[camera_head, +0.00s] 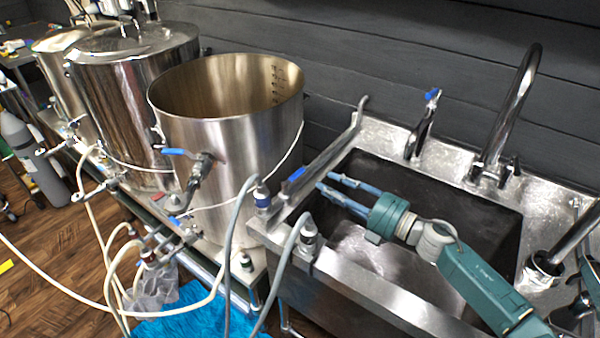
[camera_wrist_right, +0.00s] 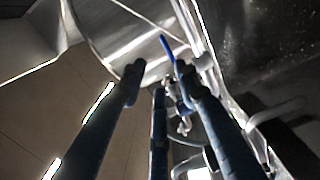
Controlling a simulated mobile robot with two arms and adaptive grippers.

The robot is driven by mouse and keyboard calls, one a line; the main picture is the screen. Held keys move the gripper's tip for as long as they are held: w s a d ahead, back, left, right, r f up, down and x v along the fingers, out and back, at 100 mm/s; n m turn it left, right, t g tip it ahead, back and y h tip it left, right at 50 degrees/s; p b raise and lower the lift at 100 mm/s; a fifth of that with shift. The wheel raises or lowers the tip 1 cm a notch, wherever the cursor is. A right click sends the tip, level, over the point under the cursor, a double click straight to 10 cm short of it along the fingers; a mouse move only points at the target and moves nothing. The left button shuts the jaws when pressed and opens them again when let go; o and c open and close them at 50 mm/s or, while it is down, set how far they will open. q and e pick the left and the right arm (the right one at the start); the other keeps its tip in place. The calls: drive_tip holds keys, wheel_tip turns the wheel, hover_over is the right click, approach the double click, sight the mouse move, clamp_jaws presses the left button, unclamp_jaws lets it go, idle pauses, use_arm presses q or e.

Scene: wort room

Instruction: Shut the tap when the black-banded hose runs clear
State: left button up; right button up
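My right gripper (camera_head: 325,181) reaches over the sink toward its left rim. Its fingers are apart and empty in the right wrist view (camera_wrist_right: 159,80). A tap's blue lever (camera_head: 297,173) is just left of the fingertips; a blue lever (camera_wrist_right: 167,47) also shows ahead of the fingers in the wrist view. I see no clear contact. Two grey hoses end at the sink's left side: one at a dark-banded fitting (camera_head: 262,197), one at a paler fitting (camera_head: 308,235). I cannot tell which hose is black-banded, nor see any flow. My left gripper is out of view.
An open steel kettle (camera_head: 222,140) with a blue-handled valve (camera_head: 178,152) stands left of the sink (camera_head: 400,318). A chrome faucet (camera_head: 512,105) and a blue-topped tap (camera_head: 424,125) rise behind the basin. Pale hoses (camera_head: 60,288) and a blue cloth (camera_head: 185,318) lie low at left.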

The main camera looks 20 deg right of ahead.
sight(301, 173)
drive_tip(key=x, duration=0.3)
drive_tip(key=f+b+x, duration=0.1)
drive_tip(key=x, duration=0.7)
drive_tip(key=shift+w+d+f, duration=0.2)
drive_tip(key=shift+w+f, duration=0.05)
drive_tip(key=shift+w, duration=0.2)
drive_tip(key=shift+c, duration=0.5)
clamp_jaws()
